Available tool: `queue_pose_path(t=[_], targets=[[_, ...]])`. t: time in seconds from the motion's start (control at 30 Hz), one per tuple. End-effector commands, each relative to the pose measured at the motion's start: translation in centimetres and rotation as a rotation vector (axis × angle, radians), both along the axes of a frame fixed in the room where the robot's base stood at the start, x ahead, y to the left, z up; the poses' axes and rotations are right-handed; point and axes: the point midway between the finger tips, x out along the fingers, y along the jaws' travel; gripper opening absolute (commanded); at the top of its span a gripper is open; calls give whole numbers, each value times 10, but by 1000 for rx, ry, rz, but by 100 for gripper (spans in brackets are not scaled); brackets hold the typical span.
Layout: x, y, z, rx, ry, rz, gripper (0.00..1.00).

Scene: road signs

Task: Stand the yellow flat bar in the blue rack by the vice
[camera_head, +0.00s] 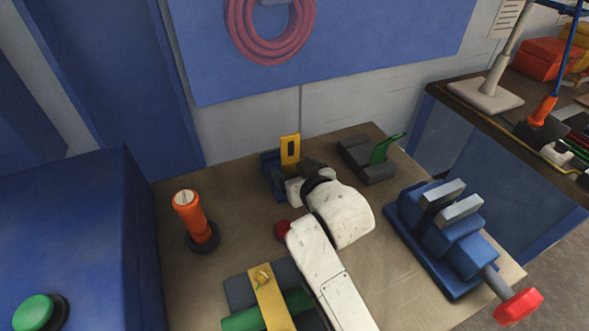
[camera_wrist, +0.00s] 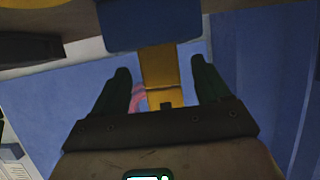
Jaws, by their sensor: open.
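The yellow flat bar (camera_head: 290,148) stands upright at the blue rack (camera_head: 268,164) at the back of the bench, with its slotted upper end showing. In the wrist view, the bar (camera_wrist: 160,68) runs into the blue rack (camera_wrist: 150,22) at the top of the picture. My gripper (camera_wrist: 162,80) is open, with one dark finger on each side of the bar and gaps between. In the head view my wrist hides part of the rack and the bar's lower end. The blue vice (camera_head: 446,238) with grey jaws stands at the bench's right side.
A dark block with a green piece (camera_head: 383,150) is right of the rack. An orange cylinder (camera_head: 190,215) stands at left. A red ball (camera_head: 282,230) is beside my arm. Bare bench lies between arm and vice.

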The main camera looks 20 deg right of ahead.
Motion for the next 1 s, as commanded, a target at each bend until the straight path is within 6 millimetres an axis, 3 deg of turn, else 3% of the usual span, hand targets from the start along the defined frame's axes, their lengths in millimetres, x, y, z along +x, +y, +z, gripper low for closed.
queue_pose_path(t=[0.37,0.8,1.0], targets=[[-9,0,3,0,0,0,76],[-80,0,32,-1,-1,1,76],[-97,0,40,0,-1,1,76]])
